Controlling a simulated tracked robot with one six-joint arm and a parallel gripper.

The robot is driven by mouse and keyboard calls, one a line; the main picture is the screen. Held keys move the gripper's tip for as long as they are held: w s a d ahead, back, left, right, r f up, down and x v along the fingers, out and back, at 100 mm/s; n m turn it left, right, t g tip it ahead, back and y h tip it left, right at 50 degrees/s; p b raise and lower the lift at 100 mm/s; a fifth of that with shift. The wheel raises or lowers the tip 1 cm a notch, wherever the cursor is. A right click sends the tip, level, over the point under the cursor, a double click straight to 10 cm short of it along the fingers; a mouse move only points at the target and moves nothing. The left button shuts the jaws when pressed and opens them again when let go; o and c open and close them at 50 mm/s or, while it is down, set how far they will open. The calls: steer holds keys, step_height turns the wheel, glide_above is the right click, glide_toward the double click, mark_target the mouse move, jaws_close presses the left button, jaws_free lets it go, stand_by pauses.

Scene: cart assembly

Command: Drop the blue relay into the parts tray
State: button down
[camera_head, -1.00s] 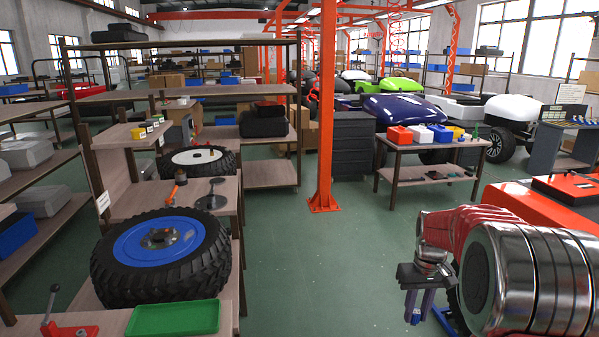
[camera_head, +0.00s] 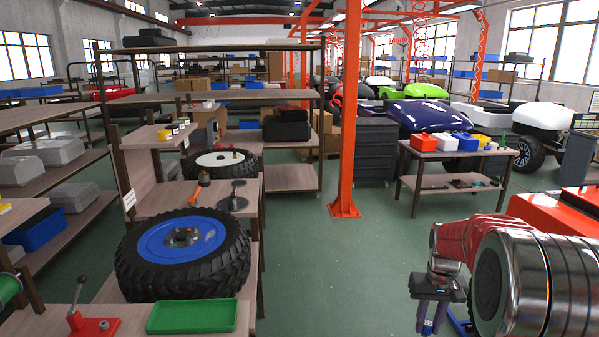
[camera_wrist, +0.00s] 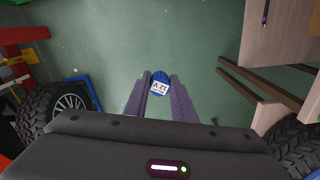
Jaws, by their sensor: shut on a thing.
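My gripper (camera_head: 430,316) hangs at the lower right of the head view, pointing down over the green floor. It is shut on the blue relay (camera_wrist: 160,82), which has a white label reading "AZ1" and sits between the fingertips in the wrist view. In the head view only a little blue of the relay shows between the fingers. A shallow green tray (camera_head: 195,317), apparently the parts tray, lies on the wooden bench at the lower left, well left of my gripper. Its visible inside looks empty.
A wheel with a blue hub (camera_head: 182,245) lies behind the tray. A red lever tool (camera_head: 93,326) stands left of it. An orange post (camera_head: 347,120) rises from the floor. A table with coloured bins (camera_head: 460,157) stands at right. Open floor separates bench and arm.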

steer(key=a+f+n, duration=0.1)
steer(key=a+n, duration=0.1)
steer(key=a, duration=1.5)
steer(key=shift+a+f, duration=0.25)
steer(key=shift+f, duration=0.05)
steer(key=shift+d, duration=0.1)
